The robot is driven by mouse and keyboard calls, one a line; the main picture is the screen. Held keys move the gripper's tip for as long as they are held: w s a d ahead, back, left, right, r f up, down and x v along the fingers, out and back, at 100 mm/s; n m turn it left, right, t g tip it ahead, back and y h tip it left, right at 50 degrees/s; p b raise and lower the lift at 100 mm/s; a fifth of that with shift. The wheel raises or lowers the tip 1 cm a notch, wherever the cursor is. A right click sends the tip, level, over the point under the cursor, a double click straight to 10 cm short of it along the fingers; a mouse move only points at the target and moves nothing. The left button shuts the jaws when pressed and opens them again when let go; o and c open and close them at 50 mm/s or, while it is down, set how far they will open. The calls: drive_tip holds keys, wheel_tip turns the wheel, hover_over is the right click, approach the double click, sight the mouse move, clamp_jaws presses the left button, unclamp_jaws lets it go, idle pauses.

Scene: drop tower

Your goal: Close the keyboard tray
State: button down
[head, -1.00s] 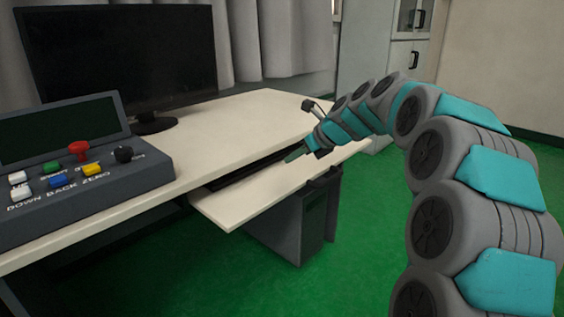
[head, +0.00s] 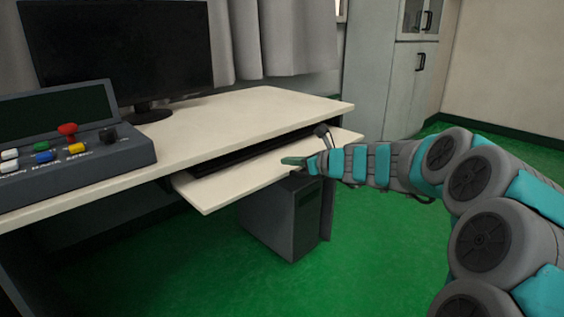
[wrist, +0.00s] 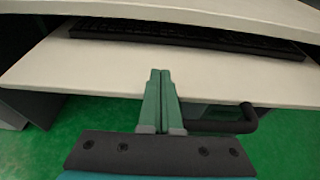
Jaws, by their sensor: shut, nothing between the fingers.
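The keyboard tray (head: 225,187) is a pale board that sticks out from under the desk top. A dark keyboard (head: 235,158) lies on it, partly under the desk top. In the wrist view the tray (wrist: 60,72) spans the picture, with the keyboard (wrist: 190,38) along its back. My gripper (head: 285,161) is at the tray's front edge, right of its middle. In the wrist view my gripper (wrist: 160,75) is shut and empty, its green fingertips overlapping the tray's front part. I cannot tell whether they touch it.
The desk top (head: 260,110) holds a monitor (head: 120,50) and a control box (head: 70,160) with coloured knobs. A dark computer case (head: 285,220) stands on the green floor below the tray. Grey cabinets (head: 385,80) stand at the back. The floor in front is clear.

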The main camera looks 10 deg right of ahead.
drive_tip(key=b, duration=0.1)
approach(252, 152)
drive_tip(key=w+a+f, duration=0.2)
drive_tip(key=w+f, duration=0.1)
drive_tip(key=shift+a, duration=0.1)
drive_tip(key=shift+w+a, duration=0.45)
drive_tip(key=shift+w, duration=0.25)
drive_tip(key=shift+a+r, duration=0.1)
drive_tip(key=shift+r, duration=0.05)
drive_tip(key=shift+w+a+p, duration=0.15)
drive_tip(key=shift+w+p, duration=0.1)
drive_tip(key=shift+p, duration=0.15)
drive_tip(key=shift+w+a+r+p, duration=0.1)
drive_tip(key=shift+w+a+p, duration=0.75)
drive_tip(key=shift+w+p, duration=0.25)
drive_tip(key=shift+w+a+f, duration=0.1)
drive_tip(key=shift+w+f, duration=0.1)
drive_tip(key=shift+s, duration=0.1)
